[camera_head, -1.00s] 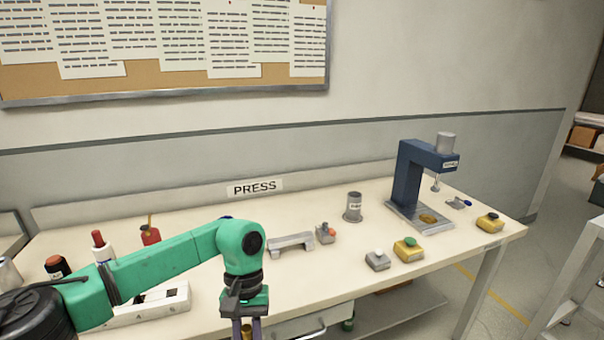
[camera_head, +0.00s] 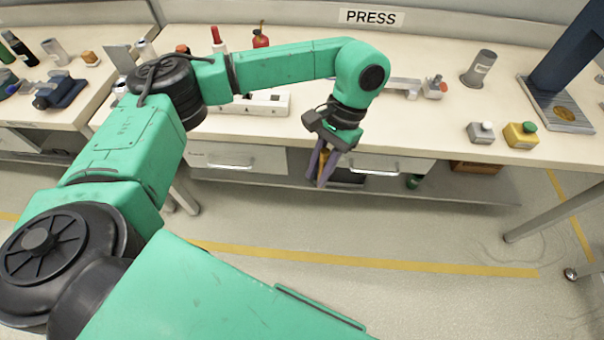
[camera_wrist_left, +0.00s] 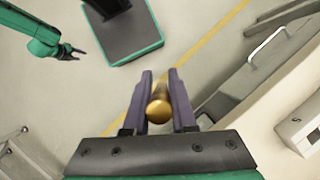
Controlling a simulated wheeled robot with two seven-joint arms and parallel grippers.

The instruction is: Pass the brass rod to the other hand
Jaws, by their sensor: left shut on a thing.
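The brass rod (camera_wrist_left: 158,107) is between the two purple-grey fingers of my left gripper (camera_wrist_left: 160,85), its rounded golden end facing the left wrist camera. My left gripper (camera_head: 320,168) is shut on it, pointing down in front of the bench. In the head view only a small golden piece of the rod (camera_head: 323,157) shows between the fingers. My right gripper (camera_wrist_left: 72,51) shows small and dark at the upper left of the left wrist view, well apart from the rod. It is too small to tell whether it is open. The head view does not show it.
The bench (camera_head: 440,60) with drawers is just behind my left gripper. On it are a blue press (camera_head: 572,50), a grey cylinder (camera_head: 479,68), a yellow button box (camera_head: 521,136) and a white strip box (camera_head: 262,104). The floor (camera_head: 400,225) in front is clear.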

